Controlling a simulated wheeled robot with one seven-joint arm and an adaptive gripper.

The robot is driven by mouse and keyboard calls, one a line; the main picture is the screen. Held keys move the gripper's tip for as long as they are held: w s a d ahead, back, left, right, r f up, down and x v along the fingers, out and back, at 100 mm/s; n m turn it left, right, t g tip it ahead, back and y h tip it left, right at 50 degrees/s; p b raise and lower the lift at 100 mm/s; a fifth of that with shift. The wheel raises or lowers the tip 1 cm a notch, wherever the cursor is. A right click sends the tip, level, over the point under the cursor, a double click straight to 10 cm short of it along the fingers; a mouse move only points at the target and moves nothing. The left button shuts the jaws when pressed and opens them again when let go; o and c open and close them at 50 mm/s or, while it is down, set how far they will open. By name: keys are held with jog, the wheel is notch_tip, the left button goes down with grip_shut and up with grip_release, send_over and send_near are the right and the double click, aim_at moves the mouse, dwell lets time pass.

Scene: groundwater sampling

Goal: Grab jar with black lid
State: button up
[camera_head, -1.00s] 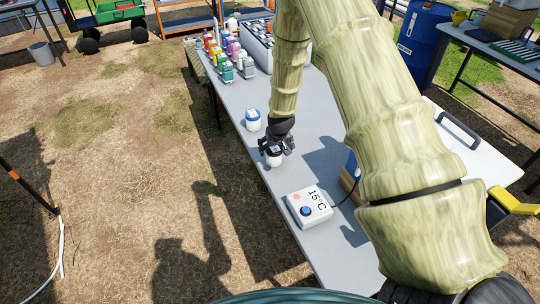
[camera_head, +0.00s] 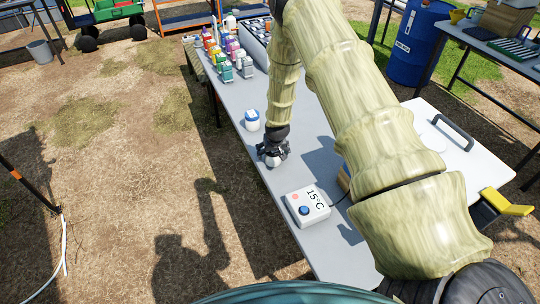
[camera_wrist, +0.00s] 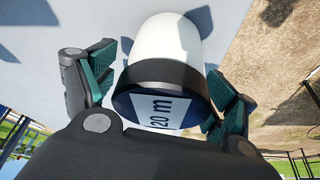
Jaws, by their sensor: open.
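A white jar (camera_wrist: 168,38) with a black-rimmed, dark lid (camera_wrist: 165,80) stands on the grey table. The top of its lid is dark blue with a white label reading "20 m". My gripper (camera_wrist: 168,85) is open, with one teal-padded finger on each side of the lid. I cannot tell whether the pads touch it. In the head view, my gripper (camera_head: 272,152) is down over the jar and hides most of it; only a pale part of the jar (camera_head: 273,162) shows.
A white jar with a blue lid (camera_head: 252,120) stands just behind, to the left. A white box reading 15°C (camera_head: 308,206) with a blue knob is nearer, to the right. Several coloured bottles (camera_head: 225,55) crowd the table's far end. The table's left edge is close to my gripper.

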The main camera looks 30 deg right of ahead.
jog(key=c, duration=1.3)
jog(key=shift+r, duration=0.15)
